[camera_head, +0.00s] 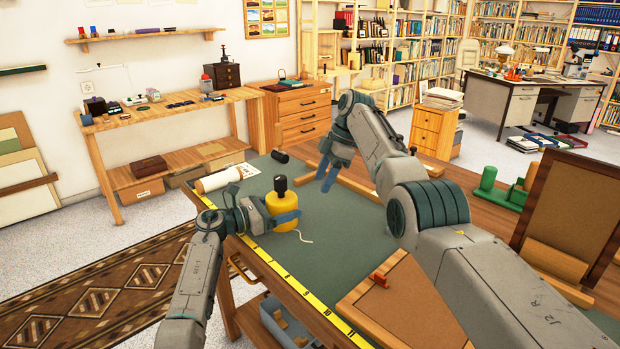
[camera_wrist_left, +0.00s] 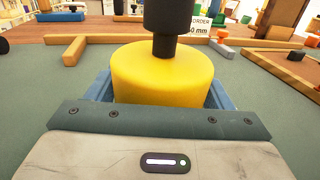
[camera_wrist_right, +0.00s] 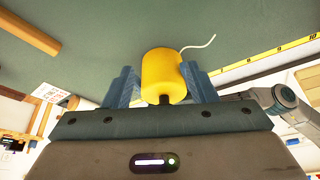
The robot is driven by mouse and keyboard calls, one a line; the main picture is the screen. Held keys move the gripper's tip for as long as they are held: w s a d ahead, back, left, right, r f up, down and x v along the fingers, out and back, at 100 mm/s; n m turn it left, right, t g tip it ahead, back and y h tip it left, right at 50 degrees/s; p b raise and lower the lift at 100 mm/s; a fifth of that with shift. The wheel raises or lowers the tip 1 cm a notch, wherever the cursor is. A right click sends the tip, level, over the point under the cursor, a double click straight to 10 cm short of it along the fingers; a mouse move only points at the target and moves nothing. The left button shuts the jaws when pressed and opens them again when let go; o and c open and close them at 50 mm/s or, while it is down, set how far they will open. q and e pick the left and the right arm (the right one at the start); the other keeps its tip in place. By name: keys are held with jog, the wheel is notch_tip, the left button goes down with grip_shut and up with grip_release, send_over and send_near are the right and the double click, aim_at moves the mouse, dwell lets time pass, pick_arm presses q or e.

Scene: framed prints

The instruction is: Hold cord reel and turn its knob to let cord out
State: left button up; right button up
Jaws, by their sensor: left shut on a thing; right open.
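The yellow cord reel (camera_head: 284,212) stands upright on the green mat, with a black knob (camera_head: 280,184) on top. A short white cord end (camera_head: 306,238) comes out of its side onto the mat. My left gripper (camera_head: 287,218) is shut on the reel's yellow body, its blue fingers on either side. The left wrist view shows the reel (camera_wrist_left: 163,75) and knob (camera_wrist_left: 167,22) close up. My right gripper (camera_head: 328,172) is open and empty, right of and beyond the reel, apart from it. In the right wrist view the reel (camera_wrist_right: 162,72) appears between its fingers (camera_wrist_right: 163,85).
A yellow measuring tape (camera_head: 290,283) runs along the table's near edge. A framed board (camera_head: 400,305) lies at the front right. Wooden strips lie beyond my right gripper.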

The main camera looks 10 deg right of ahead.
jog(key=shift+d, duration=0.15)
jog(key=m+t+h, duration=0.2)
jog(key=m+t, duration=0.2)
jog(key=m, duration=0.8)
send_near(282, 178)
jog(key=x, duration=1.2)
jog(key=shift+w, duration=0.15)
jog(key=c, duration=1)
